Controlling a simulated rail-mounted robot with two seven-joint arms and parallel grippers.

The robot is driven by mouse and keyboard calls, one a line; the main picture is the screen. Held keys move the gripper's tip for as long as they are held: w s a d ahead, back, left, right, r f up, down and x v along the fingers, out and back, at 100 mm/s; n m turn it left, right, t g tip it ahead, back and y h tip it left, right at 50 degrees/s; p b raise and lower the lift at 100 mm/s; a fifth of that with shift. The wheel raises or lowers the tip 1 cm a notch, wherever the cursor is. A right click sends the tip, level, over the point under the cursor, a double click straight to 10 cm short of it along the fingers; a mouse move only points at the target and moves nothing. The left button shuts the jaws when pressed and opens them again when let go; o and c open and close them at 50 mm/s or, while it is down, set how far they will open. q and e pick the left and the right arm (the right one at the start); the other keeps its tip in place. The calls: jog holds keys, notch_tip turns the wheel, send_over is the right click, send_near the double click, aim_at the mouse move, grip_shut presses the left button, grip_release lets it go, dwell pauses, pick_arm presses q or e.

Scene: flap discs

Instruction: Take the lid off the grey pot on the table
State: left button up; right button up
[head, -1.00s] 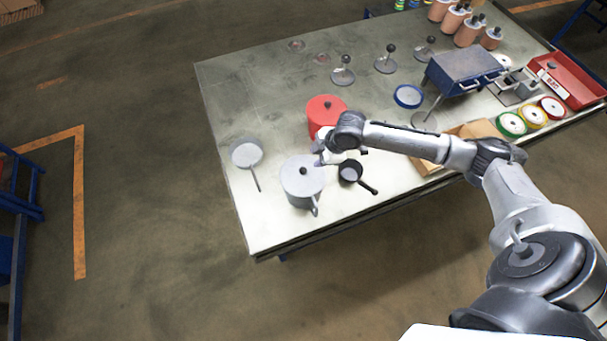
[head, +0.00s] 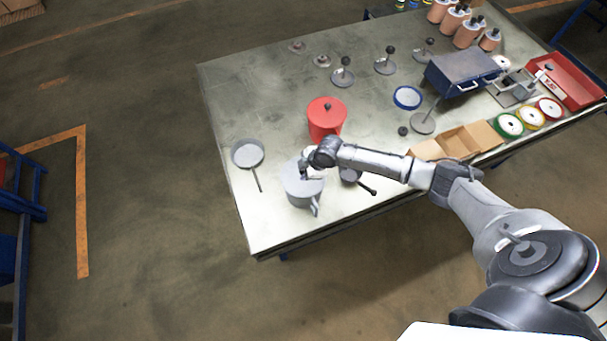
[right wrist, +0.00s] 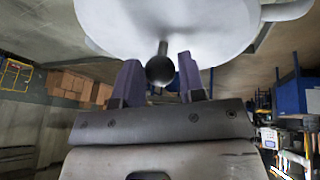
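The grey pot (head: 296,196) stands near the table's left front corner with its lid (head: 291,178) on. In the right wrist view the pale lid (right wrist: 170,22) fills the top, and its dark round knob (right wrist: 160,70) on a short stem lies between the two fingers. My right gripper (head: 306,170) is over the pot in the head view, hiding part of the lid. In the right wrist view the right gripper (right wrist: 160,82) is open, with a gap on each side of the knob. My left gripper is not in view.
A red pot (head: 326,120) stands behind the grey one. A grey pan (head: 247,153) lies to its left, and a small dark saucepan (head: 351,176) is at its right, partly behind my arm. An open cardboard box (head: 458,143) is further right.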

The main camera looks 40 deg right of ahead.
jog(key=shift+w+f, duration=0.1)
jog(key=shift+f, duration=0.2)
jog(key=shift+c, duration=0.5)
jog(key=c, duration=0.4)
jog(key=shift+c, duration=0.5)
jog(key=shift+r, duration=0.15)
